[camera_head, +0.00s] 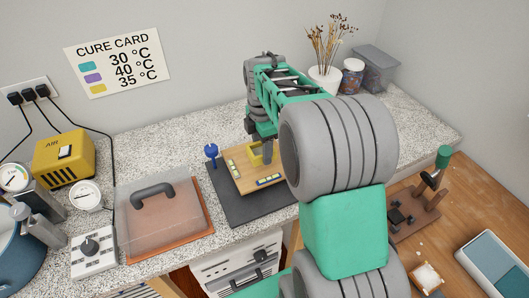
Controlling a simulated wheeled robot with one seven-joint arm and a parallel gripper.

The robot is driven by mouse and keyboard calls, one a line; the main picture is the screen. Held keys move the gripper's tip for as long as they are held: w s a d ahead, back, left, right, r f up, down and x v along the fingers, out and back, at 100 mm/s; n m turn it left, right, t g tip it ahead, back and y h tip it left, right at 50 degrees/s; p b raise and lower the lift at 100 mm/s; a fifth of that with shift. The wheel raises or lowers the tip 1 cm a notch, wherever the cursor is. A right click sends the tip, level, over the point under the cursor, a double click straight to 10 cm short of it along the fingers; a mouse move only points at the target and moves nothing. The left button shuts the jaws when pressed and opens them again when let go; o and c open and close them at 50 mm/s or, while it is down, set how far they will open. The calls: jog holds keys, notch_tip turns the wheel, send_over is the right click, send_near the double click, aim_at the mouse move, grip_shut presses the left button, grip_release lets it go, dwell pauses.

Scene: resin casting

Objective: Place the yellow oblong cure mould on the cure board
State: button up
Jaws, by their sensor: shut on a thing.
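A pale wooden board (246,183), which looks like the cure board, lies on a dark grey mat (225,206) on the speckled counter. Two small dark strips with light coloured segments lie on the board, one near its left edge (233,169) and one near its front (269,181). My gripper (261,147) points down at the back of the board and is shut on a yellow mould (256,157). The mould is at or just above the board's surface; I cannot tell whether it touches. My arm hides the board's right side.
A blue knobbed post (211,152) stands just left of the board. A clear-lidded box (160,218) with a dark handle is further left. A yellow device (64,157) and gauges stand beyond. A dried-flower pot (325,80) and jar (352,78) stand at the back.

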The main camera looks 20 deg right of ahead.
jog(key=f, duration=0.1)
jog(key=d+f, duration=0.1)
jog(key=f, duration=0.1)
jog(key=shift+w+d+f+p, duration=0.15)
jog(key=shift+w+f+p, duration=0.15)
jog(key=shift+f, duration=0.5)
jog(key=shift+f, duration=0.25)
jog(key=o, duration=1.2)
